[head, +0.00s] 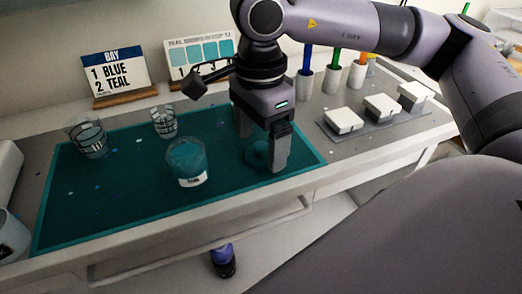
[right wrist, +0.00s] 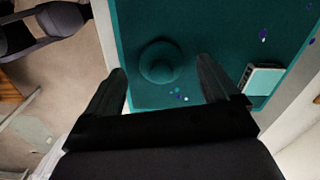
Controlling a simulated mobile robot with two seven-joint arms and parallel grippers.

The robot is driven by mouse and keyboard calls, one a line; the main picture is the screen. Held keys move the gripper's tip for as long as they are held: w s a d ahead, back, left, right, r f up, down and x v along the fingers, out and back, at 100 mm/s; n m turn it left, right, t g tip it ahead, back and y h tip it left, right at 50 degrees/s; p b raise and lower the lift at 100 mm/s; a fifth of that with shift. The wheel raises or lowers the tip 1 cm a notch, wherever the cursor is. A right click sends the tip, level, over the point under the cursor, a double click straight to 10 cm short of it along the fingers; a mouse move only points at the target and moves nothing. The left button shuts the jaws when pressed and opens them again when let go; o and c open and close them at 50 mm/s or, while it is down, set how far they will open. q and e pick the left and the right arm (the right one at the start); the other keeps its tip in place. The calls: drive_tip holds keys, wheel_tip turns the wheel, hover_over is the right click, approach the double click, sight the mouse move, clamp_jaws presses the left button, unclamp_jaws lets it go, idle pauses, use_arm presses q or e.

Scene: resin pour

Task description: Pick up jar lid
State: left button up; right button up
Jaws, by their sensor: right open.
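The jar lid (head: 256,156) is a round teal disc with a raised middle, lying on the teal mat (head: 120,208) near its right end. It also shows whole in the right wrist view (right wrist: 160,62), almost the same colour as the mat. My right gripper (head: 263,150) is open and points down over the lid; the fingers partly hide it in the head view. My left gripper is not in view.
A teal-filled cup (head: 187,160) with a label stands left of the lid. Clear cups (head: 90,138) stand farther left and back. White blocks on a grey tray (head: 345,133) lie right of the mat. Sign cards (head: 114,74) stand behind. The front middle of the mat is clear.

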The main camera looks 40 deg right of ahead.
drive_tip(key=shift+f, duration=0.85)
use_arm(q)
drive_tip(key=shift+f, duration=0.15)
use_arm(e)
drive_tip(key=c, duration=1.1)
